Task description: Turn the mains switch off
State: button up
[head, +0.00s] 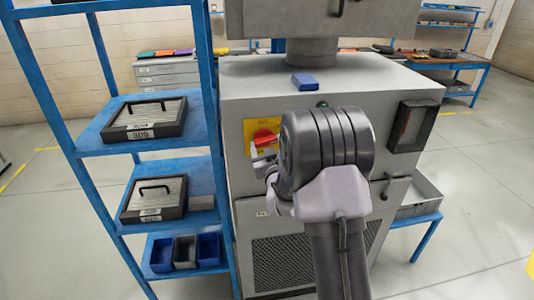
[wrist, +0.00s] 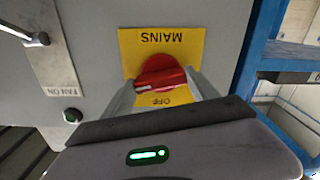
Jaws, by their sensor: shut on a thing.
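The mains switch is a red rotary knob (head: 265,138) on a yellow plate (head: 250,146) on the front of the grey cabinet. In the wrist view the knob (wrist: 160,72) sits in the middle of the plate (wrist: 200,42), whose words MAINS and OFF appear upside down. The knob's grip bar lies nearly level there, with a pale mark at its left end. My gripper (head: 266,162) is at the plate, its fingers on either side of the knob and shut on it. The fingers and wrist hide part of the plate, including any other position label.
The grey cabinet (head: 245,88) carries a blue box (head: 305,82) on top and a dark-framed panel (head: 410,126) at right. Close left stands a blue shelf rack (head: 90,150) with cases.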

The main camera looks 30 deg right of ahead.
jog(key=n+b, duration=0.3)
jog(key=b, duration=0.2)
jog(key=shift+f+n, duration=0.2)
jog(key=shift+n, duration=0.2)
jog(key=n+b, duration=0.4)
jog(key=b, duration=0.1)
jog(key=shift+r+n, duration=0.15)
jog(key=shift+n, duration=0.15)
jog(key=n+b, duration=0.4)
jog(key=shift+a+r, duration=0.1)
jog(key=shift+r+n+b, duration=0.15)
jog(key=shift+n+b, duration=0.75)
jog(key=shift+n, duration=0.5)
jog(key=o, duration=1.4)
jog(key=shift+w, duration=0.1)
jog(key=shift+c, duration=0.2)
